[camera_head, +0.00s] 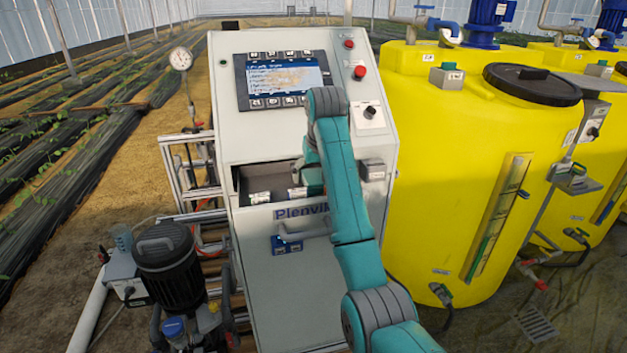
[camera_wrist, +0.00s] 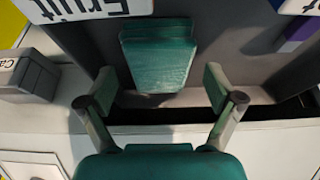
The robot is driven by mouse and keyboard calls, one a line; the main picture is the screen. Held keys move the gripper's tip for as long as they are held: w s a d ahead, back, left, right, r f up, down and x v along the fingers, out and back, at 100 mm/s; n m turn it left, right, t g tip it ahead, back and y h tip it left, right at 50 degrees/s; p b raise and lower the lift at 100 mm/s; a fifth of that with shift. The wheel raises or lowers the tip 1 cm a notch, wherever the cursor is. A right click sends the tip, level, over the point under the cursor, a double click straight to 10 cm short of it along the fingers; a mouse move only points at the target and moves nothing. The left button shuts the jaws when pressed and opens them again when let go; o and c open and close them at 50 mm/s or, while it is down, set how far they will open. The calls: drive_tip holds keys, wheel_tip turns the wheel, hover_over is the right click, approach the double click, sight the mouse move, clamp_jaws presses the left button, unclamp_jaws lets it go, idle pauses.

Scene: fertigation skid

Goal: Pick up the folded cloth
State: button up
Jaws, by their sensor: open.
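The folded cloth (camera_wrist: 158,58) shows in the wrist view as a teal-green, layered slab inside a grey recess of the cabinet. My gripper (camera_wrist: 160,84) is open, with one finger to each side of the cloth's near end and gaps on both sides. The fingers do not visibly touch it. In the head view my arm reaches into the cabinet's open recess (camera_head: 236,184) and hides most of the gripper. I cannot clearly tell the cloth from my gripper there.
In the wrist view a white label reading "Fruit" (camera_wrist: 80,8) and a blue-purple-white item (camera_wrist: 300,32) lie near the cloth. A grey box (camera_wrist: 27,78) juts out at left. The recess sits in a white control cabinet (camera_head: 300,310), beside a yellow tank (camera_head: 440,170).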

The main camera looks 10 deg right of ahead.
drive_tip(key=shift+f, duration=0.2)
idle(0.6)
drive_tip(key=shift+c, duration=0.3)
drive_tip(key=c, duration=1.2)
